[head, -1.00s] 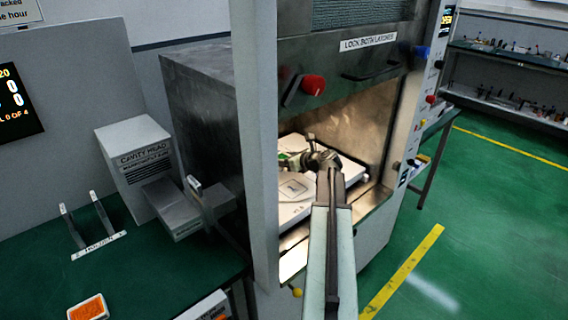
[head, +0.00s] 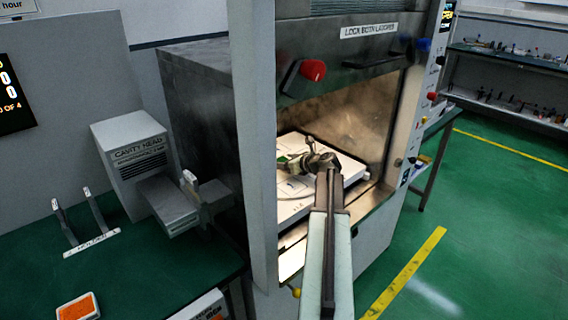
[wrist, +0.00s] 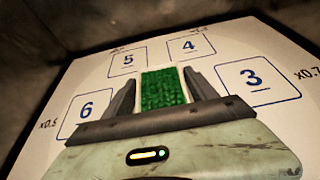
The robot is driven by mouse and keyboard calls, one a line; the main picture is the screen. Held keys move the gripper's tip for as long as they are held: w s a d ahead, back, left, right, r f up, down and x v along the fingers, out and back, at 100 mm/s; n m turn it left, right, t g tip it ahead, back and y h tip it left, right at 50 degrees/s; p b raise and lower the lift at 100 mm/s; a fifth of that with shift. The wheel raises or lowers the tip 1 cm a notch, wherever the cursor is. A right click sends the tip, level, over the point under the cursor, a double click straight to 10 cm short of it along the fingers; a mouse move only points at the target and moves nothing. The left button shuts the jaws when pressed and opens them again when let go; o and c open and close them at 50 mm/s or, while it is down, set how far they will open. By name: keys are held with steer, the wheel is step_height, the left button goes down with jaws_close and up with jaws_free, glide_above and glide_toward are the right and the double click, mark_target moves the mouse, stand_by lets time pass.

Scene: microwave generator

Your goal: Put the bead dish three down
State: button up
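A bead dish of green beads (wrist: 163,90) lies between the two fingers of my gripper (wrist: 161,76), which fit close along its sides. My gripper (head: 290,160) is inside the open metal cavity, over the white plate (head: 345,165); a bit of the green dish (head: 282,159) shows at its tip. The plate (wrist: 225,50) has numbered squares: 3 (wrist: 256,82) to the right of the dish, 4 (wrist: 190,46) and 5 (wrist: 128,61) beyond it, 6 (wrist: 86,112) to the left. I cannot tell whether the dish touches the plate.
Metal walls enclose the plate, with a pale upright post (head: 253,150) at the left of the opening and a red knob (head: 312,70) above. An orange bead dish (head: 78,307) sits on the green bench at left, near the cavity head (head: 130,160). Open floor lies right.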

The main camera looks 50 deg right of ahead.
steer(key=shift+o, duration=0.7)
steer(key=shift+s+r+p, duration=0.1)
steer(key=shift+r+p, duration=0.25)
steer(key=p+v, duration=0.4)
steer(key=v, duration=0.6)
steer(key=shift+s+r, duration=0.1)
steer(key=shift+s, duration=0.3)
steer(key=shift+s+r, duration=0.1)
steer(key=shift+s, duration=0.35)
